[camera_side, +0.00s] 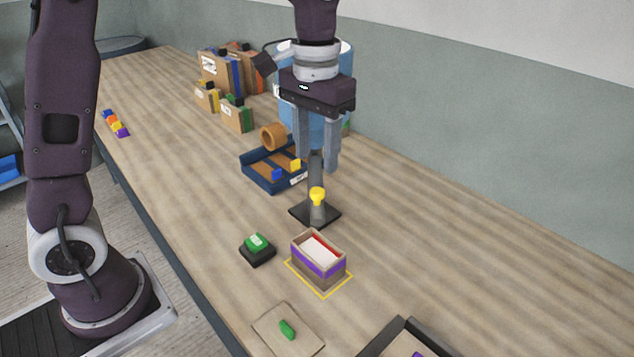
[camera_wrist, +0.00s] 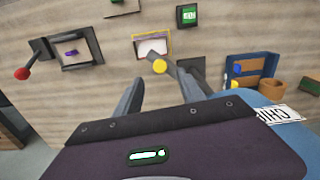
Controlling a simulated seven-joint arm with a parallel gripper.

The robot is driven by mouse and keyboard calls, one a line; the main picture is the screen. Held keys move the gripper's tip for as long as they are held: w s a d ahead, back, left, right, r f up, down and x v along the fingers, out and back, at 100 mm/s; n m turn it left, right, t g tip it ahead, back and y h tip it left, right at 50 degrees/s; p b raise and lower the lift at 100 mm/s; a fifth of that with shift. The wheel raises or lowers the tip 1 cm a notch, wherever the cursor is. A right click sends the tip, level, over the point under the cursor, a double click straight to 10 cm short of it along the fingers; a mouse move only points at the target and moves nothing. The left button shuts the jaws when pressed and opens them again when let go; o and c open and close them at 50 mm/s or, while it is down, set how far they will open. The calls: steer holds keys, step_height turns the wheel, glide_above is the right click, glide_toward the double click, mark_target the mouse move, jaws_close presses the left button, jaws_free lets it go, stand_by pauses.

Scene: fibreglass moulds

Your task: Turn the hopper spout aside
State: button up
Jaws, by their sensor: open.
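A grey upright piece with a yellow knob (camera_side: 317,193) stands on a dark square base (camera_side: 328,219) mid-table; I take it for the spout and its handle. In the wrist view the yellow knob (camera_wrist: 160,66) shows ahead of my fingers, with a grey bar running back from it. A blue drum (camera_side: 346,70), possibly the hopper, stands behind my gripper and is partly hidden. My gripper (camera_side: 318,163) is open and empty, pointing down above and behind the knob, apart from it. In the wrist view my gripper (camera_wrist: 160,84) has its fingers spread.
A purple-banded box (camera_side: 318,264) sits in a yellow outline in front of the base. A green button (camera_side: 256,243) is to its left. A blue tray (camera_side: 256,176) and a brown pot (camera_side: 272,136) stand behind. A dark-framed tray (camera_side: 378,340) is at front. The table's right side is clear.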

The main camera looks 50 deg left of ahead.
mark_target(317, 190)
step_height(317, 190, down, 7)
steer(key=shift+f, duration=0.15)
steer(key=shift+w, duration=0.1)
jaws_close()
stand_by(1.4)
